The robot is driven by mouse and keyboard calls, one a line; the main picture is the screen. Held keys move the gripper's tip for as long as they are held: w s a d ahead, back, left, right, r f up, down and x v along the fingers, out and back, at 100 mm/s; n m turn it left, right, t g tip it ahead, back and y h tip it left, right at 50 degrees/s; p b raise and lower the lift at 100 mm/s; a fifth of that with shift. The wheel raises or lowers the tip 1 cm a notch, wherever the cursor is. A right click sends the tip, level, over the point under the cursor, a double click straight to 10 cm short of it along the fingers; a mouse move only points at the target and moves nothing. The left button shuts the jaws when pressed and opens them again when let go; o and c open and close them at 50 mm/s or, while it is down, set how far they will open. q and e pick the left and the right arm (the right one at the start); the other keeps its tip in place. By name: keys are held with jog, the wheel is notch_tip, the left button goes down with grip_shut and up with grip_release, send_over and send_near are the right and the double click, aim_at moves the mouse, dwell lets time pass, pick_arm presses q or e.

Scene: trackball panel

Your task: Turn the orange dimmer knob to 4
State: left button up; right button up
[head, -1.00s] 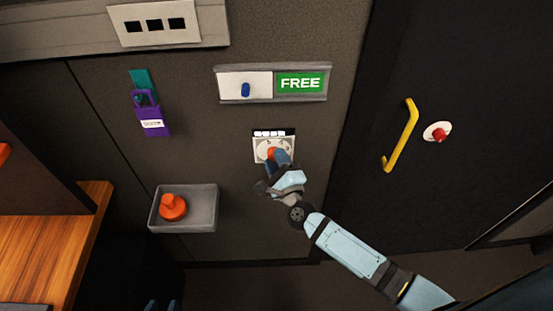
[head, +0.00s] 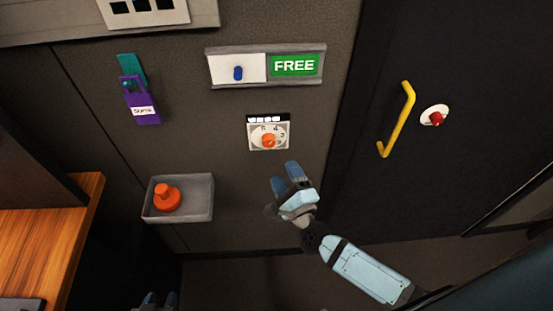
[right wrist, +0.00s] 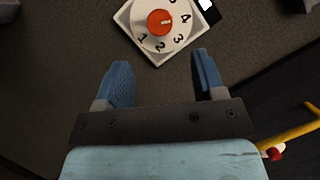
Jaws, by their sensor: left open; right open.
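The orange dimmer knob (head: 268,140) sits on a white dial plate with printed numbers, fixed to the dark wall panel. In the right wrist view the knob (right wrist: 160,22) is at the top, and its pale mark appears to point toward the 4. My right gripper (head: 287,172) is below and slightly right of the dial, apart from it. Its two blue fingers (right wrist: 158,82) are spread with nothing between them. My left gripper (head: 158,299) shows only as fingertips at the bottom edge, away from the dial; little of it is visible.
Above the dial is a slider with a blue knob (head: 238,73) and a green FREE sign (head: 295,66). A yellow handle (head: 398,120) and red button (head: 437,118) are at right.

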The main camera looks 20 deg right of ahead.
jog(key=shift+b+v, duration=0.35)
jog(key=shift+v, duration=2.05)
jog(key=s+f+n+g+y+p, duration=0.1)
jog(key=s+f+n+g+p, duration=0.1)
jog(key=n, duration=1.1)
jog(key=s+d+f+n+g+p, duration=0.1)
jog(key=s+f+n+g+p, duration=0.2)
jog(key=n, duration=0.9)
jog(key=s+f+g, duration=0.2)
jog(key=s+g, duration=0.2)
jog(key=s, duration=0.2)
jog(key=shift+d+n+y+p, duration=0.35)
jog(key=shift+n+y, duration=0.05)
jog(key=shift+f, duration=0.1)
